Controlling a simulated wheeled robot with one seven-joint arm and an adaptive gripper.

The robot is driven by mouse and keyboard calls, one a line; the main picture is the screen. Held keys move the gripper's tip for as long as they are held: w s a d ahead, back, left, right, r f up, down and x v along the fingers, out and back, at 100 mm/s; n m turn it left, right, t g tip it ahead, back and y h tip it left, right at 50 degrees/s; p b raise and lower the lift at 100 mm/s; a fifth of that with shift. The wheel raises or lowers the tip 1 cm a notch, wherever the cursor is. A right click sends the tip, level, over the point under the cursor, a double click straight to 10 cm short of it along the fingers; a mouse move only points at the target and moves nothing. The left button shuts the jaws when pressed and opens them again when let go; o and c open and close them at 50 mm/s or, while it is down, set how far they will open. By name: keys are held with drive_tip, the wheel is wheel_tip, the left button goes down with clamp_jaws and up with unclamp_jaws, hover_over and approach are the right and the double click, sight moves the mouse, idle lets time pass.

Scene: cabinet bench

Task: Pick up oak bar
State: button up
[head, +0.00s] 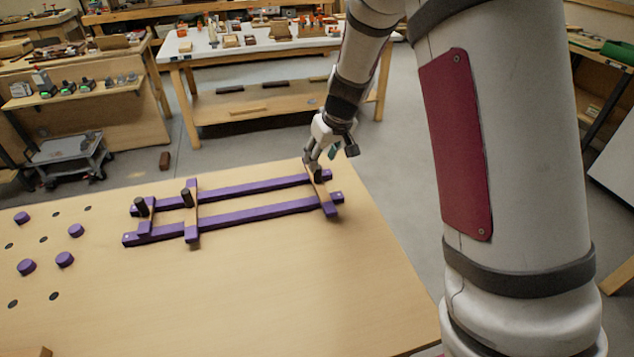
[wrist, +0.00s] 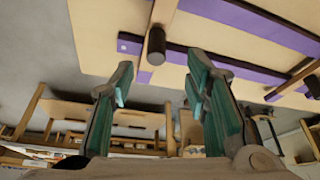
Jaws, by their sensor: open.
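A frame of purple rails lies on the bench, crossed by oak bars. One oak bar (head: 323,193) crosses the rails at the right end, and a dark peg (head: 318,174) stands near its far end. In the wrist view this oak bar (wrist: 163,12) and its dark peg (wrist: 156,46) lie ahead, between the lines of my fingers. Another oak bar (head: 191,211) crosses further left, with its own dark peg (head: 187,198). My gripper (head: 326,158) is open and empty at the right bar's far end; its fingers (wrist: 160,75) are spread apart. Whether a finger touches the bar is unclear.
The purple rails (head: 260,211) run left to right. Purple round pieces (head: 76,230) and dark holes are at the bench's left. The bench front (head: 230,300) is clear. A white-topped table (head: 255,48) with small items stands behind, across the floor.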

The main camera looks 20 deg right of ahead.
sight(319, 168)
drive_tip(key=shift+d+x, duration=0.1)
drive_tip(key=shift+x, duration=1.8)
drive_tip(key=shift+d+x, duration=0.15)
drive_tip(key=shift+x, duration=1.8)
clamp_jaws()
